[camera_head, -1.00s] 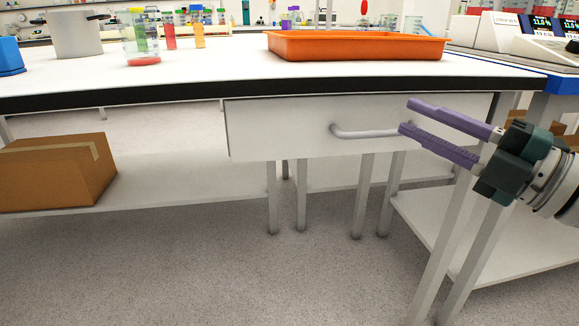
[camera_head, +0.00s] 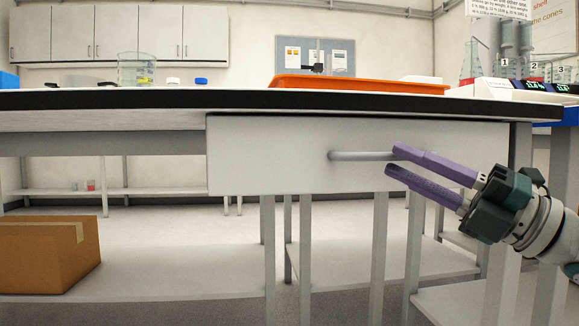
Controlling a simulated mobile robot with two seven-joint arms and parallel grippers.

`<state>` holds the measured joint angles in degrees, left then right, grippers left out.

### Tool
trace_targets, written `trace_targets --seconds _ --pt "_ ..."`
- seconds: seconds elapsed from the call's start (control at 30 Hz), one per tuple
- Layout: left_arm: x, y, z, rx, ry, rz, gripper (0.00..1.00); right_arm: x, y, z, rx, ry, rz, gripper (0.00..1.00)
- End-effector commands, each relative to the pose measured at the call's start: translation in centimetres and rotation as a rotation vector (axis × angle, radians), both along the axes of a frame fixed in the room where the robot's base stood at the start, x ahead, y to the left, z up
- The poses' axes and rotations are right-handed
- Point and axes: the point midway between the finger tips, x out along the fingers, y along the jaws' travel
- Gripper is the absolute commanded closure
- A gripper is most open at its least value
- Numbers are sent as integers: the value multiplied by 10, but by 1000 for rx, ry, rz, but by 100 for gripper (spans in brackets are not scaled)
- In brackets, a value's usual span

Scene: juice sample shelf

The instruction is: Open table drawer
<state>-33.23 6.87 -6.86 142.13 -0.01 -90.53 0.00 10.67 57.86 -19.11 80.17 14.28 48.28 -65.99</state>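The white table drawer (camera_head: 260,155) sits under the black-edged tabletop, its front close below the edge, and looks shut. Its grey bar handle (camera_head: 358,155) runs sideways across the drawer front. My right gripper (camera_head: 394,160) comes in from the right with its two purple fingers spread apart. The fingertips are at the right part of the handle, which they partly hide. The handle's end lies in the gap between the fingertips in this view; I cannot tell whether they touch it. My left gripper is not in view.
On the tabletop (camera_head: 130,98) stand an orange tray (camera_head: 350,84) and a clear beaker (camera_head: 137,70). A cardboard box (camera_head: 45,255) is on the lower shelf at left. Table legs stand below the drawer. The space in front of the drawer's left half is clear.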

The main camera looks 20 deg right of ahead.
Motion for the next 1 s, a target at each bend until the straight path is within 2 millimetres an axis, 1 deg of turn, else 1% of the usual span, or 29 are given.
trace_targets --seconds 0.03,0.2,0.33,0.57,0.6,0.63,0.83,1.0 --pt "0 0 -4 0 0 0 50 5 5 3 0 -6 2 73" --pt "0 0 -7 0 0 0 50 18 14 9 1 -2 1 73" --pt "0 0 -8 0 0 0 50 23 17 12 1 0 0 73" --pt "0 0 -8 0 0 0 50 23 18 12 1 2 0 73" --pt "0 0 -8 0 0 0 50 23 17 12 1 2 0 74" --pt "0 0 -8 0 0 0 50 23 17 12 0 1 0 77" --pt "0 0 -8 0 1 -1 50 23 17 12 0 1 0 100" --pt "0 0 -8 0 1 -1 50 23 17 12 0 1 0 100"
